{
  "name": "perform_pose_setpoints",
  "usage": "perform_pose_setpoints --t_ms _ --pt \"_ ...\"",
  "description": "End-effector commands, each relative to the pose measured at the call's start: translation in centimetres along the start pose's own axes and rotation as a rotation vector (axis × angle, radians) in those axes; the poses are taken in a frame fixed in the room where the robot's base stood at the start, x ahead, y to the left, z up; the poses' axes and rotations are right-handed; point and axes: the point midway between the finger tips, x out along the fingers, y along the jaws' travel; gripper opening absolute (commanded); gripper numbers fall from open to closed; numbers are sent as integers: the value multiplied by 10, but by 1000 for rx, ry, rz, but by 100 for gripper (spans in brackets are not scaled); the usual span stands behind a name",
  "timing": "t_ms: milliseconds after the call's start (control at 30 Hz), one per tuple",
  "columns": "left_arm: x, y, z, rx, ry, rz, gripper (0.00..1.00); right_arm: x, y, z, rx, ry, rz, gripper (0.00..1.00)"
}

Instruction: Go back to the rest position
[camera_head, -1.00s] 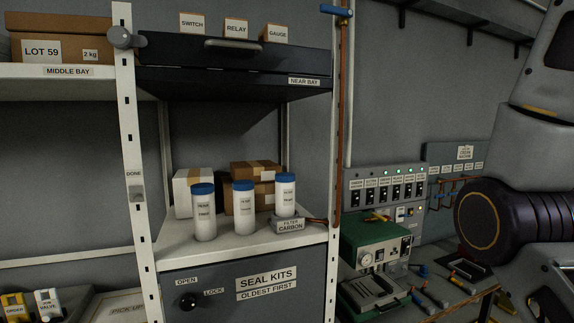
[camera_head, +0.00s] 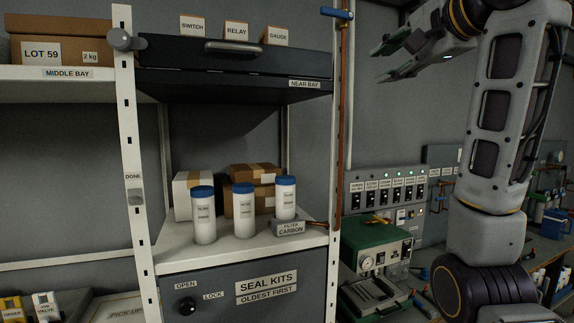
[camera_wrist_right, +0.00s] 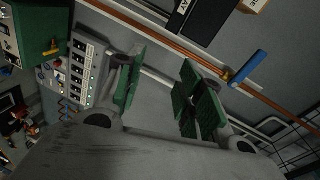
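My right gripper (camera_head: 384,63) is raised at the upper right of the head view, to the right of the shelf post and the copper pipe. Its two fingers are apart and nothing is between them. In the right wrist view the gripper (camera_wrist_right: 163,70) shows green finger pads spread apart, with only grey wall, a white conduit and the copper pipe beyond. My left gripper is not in view.
Three blue-capped canisters (camera_head: 244,212) stand on the shelf (camera_head: 185,250) before cardboard boxes. A dark tray (camera_head: 230,68) is above them. A copper pipe (camera_head: 339,150) with a blue valve handle (camera_head: 336,13) runs beside the shelf. A green machine (camera_head: 378,240) stands at lower right.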

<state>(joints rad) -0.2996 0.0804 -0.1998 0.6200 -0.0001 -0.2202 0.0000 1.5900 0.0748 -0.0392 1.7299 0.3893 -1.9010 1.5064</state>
Motion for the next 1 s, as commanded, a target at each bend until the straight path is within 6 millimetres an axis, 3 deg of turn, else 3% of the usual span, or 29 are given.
perform_pose_setpoints --t_ms 200,500,1000 --pt "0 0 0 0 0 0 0 39 48 -3 -58 4 62 38" --pt "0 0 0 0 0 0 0 83 116 -3 -142 1 143 38" --pt "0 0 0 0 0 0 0 134 237 5 -288 -25 276 38"
